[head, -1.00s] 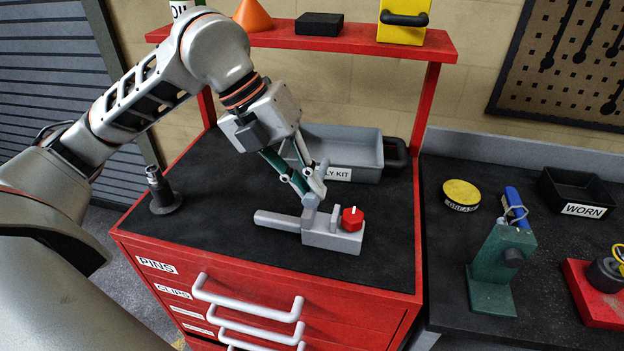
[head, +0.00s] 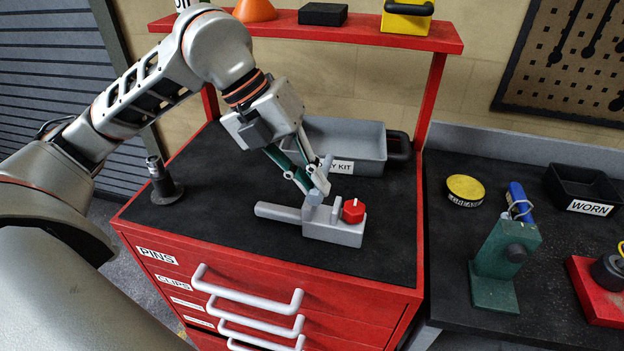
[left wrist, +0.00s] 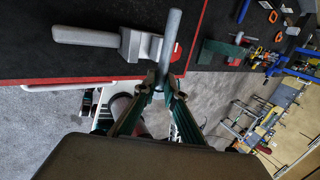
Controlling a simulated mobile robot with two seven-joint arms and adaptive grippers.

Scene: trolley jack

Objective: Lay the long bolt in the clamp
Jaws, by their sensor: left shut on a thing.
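The clamp (head: 335,230) is a grey block with a long bar to its left and a red knob (head: 353,210) on its right. It lies on the black cabinet top and shows in the left wrist view (left wrist: 142,47). My left gripper (head: 314,190) is shut on the long bolt, a grey rod (left wrist: 172,38), just above the clamp's middle. In the head view the fingers cover part of the bolt (head: 326,164). I cannot tell whether the bolt touches the clamp. My right gripper is not in view.
A grey kit tray (head: 345,140) stands behind the clamp, and a dark stand (head: 162,185) to its left. A red shelf (head: 350,38) crosses above. On the right bench are a green stand (head: 500,260), a yellow tin (head: 465,188) and a black WORN bin (head: 590,190).

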